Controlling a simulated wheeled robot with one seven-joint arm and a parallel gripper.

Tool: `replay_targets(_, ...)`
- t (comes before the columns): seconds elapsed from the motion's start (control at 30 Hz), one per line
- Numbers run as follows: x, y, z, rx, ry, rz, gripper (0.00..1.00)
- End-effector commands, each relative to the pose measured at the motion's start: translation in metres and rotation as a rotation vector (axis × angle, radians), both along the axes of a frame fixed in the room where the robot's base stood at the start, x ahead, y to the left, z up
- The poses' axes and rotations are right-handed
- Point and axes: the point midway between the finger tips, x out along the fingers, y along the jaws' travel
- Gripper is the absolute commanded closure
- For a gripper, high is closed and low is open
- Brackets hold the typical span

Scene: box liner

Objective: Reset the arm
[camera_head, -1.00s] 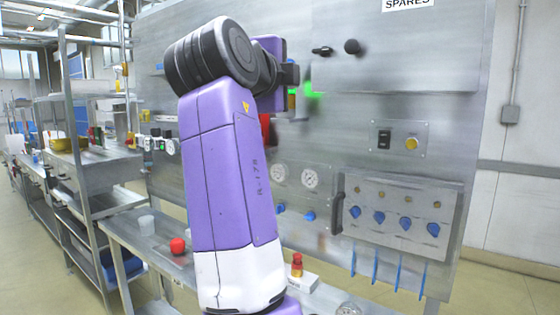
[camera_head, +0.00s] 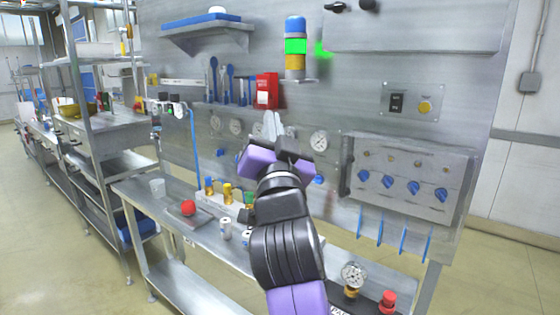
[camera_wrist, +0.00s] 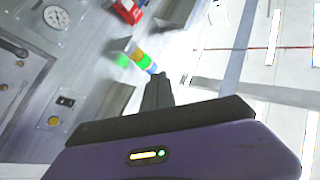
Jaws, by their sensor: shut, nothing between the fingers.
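My gripper (camera_wrist: 158,78) shows in the wrist view as dark fingers closed together, with nothing between them. In the head view my arm is bent in front of the panel, with the purple and black hand raised above the bench and in front of the gauges. The hand stands apart from the shelf items in the head view. It hides part of the panel and the bench behind it.
The steel panel carries a gauge (camera_head: 319,140), a row of blue knobs (camera_head: 388,184), a red box (camera_head: 266,91) and a blue, green and yellow cylinder (camera_head: 295,48). Floor at left is clear.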

Motion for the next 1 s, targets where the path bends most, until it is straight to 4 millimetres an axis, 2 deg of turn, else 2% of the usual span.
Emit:
replay_targets(0.03, -0.008, -0.005, -0.028, -0.043, 0.003, -0.001, 1.00)
replay_targets(0.2, -0.041, -0.023, -0.100, -0.172, -0.007, -0.006, 1.00)
replay_targets(0.37, -0.081, -0.045, -0.161, -0.270, -0.006, -0.014, 1.00)
replay_targets(0.5, -0.121, -0.067, -0.208, -0.339, 0.004, -0.025, 1.00)
replay_targets(0.8, -0.218, -0.115, -0.284, -0.442, 0.063, -0.055, 1.00)
replay_targets(1.0, -0.287, -0.145, -0.317, -0.481, 0.134, -0.079, 1.00)
